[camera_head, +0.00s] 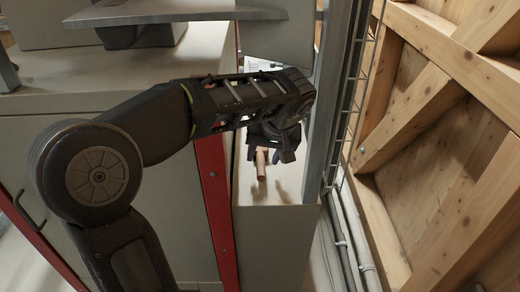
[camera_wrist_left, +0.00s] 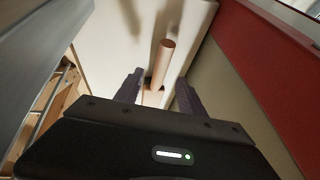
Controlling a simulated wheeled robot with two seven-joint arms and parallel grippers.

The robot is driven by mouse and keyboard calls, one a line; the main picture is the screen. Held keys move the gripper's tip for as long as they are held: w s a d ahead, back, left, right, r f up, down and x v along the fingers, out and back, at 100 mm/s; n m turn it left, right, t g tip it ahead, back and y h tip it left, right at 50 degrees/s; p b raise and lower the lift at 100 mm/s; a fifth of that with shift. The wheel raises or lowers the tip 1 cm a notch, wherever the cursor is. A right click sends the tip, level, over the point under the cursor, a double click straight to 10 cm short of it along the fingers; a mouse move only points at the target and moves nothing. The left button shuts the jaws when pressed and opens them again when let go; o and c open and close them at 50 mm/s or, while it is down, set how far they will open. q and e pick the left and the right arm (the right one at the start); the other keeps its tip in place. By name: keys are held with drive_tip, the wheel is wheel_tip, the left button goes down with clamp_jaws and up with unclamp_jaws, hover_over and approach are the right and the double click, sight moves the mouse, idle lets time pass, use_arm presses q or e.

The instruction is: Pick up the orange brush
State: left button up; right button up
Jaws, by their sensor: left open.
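An orange-brown rod, which looks like the handle of the orange brush (camera_head: 261,166), lies on a narrow pale ledge (camera_head: 285,191) under my left gripper (camera_head: 271,153). The rest of the brush is hidden by the gripper in the head view. In the left wrist view, the brush handle (camera_wrist_left: 163,63) runs between the two dark fingertips of my left gripper (camera_wrist_left: 157,87). The jaws are open, with a gap visible on both sides of the handle. My right gripper is not in view.
A grey metal post (camera_head: 327,100) stands close to the right of the gripper. A red upright strip (camera_head: 216,200) and a grey cabinet (camera_head: 90,100) are on the left. Wooden beams (camera_head: 430,100) and pipes (camera_head: 345,225) fill the right side.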

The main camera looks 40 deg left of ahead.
sight(261, 161)
use_arm(q)
drive_tip(key=shift+p+x, duration=0.8)
drive_tip(key=shift+x, duration=1.8)
clamp_jaws()
